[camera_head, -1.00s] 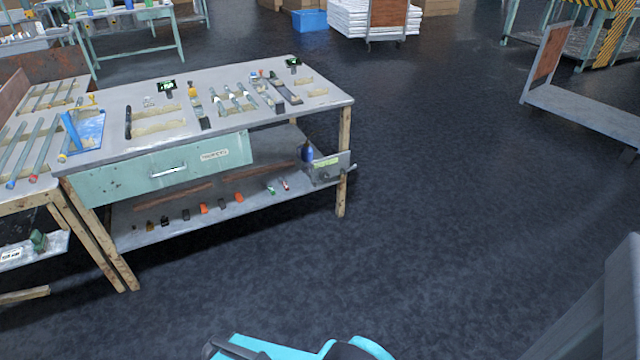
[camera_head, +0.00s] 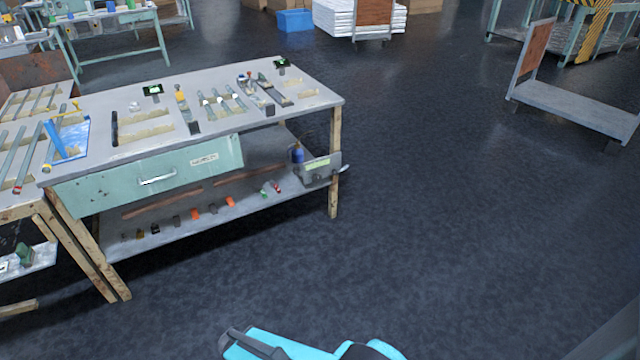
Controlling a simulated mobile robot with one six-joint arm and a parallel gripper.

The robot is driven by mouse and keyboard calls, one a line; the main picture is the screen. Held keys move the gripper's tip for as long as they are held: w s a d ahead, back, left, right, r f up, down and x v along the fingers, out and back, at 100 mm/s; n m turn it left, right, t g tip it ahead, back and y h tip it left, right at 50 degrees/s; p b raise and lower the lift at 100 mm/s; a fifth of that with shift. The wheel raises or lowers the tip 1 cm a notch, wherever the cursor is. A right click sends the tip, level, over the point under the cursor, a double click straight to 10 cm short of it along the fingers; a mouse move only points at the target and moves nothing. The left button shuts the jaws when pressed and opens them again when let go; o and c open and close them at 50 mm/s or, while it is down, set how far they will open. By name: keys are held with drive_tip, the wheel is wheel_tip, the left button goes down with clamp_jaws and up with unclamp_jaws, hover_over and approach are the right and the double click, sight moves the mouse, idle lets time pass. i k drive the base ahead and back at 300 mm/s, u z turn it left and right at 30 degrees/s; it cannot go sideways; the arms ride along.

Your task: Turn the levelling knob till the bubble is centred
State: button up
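The workbench (camera_head: 95,155) stands left of centre with several small tools and fixtures on its grey top. Small devices with green displays sit on it, one at the back left (camera_head: 152,90) and one at the back right (camera_head: 281,63). I cannot make out the levelling knob or the bubble at this distance. A turquoise and dark part of my own arm shows at the bottom edge, well short of the bench. My gripper's fingers cannot be made out.
The bench has a teal drawer (camera_head: 205,172) and a lower shelf (camera_head: 180,236) holding small coloured items. A flat cart (camera_head: 575,108) stands at the right. A blue bin (camera_head: 295,20) and a white stack (camera_head: 335,18) are at the back. The dark floor (camera_head: 430,220) between is clear.

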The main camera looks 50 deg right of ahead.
sight(316, 178)
drive_tip(key=z, duration=0.1)
drive_tip(key=i, duration=1)
drive_tip(key=u, duration=0.05)
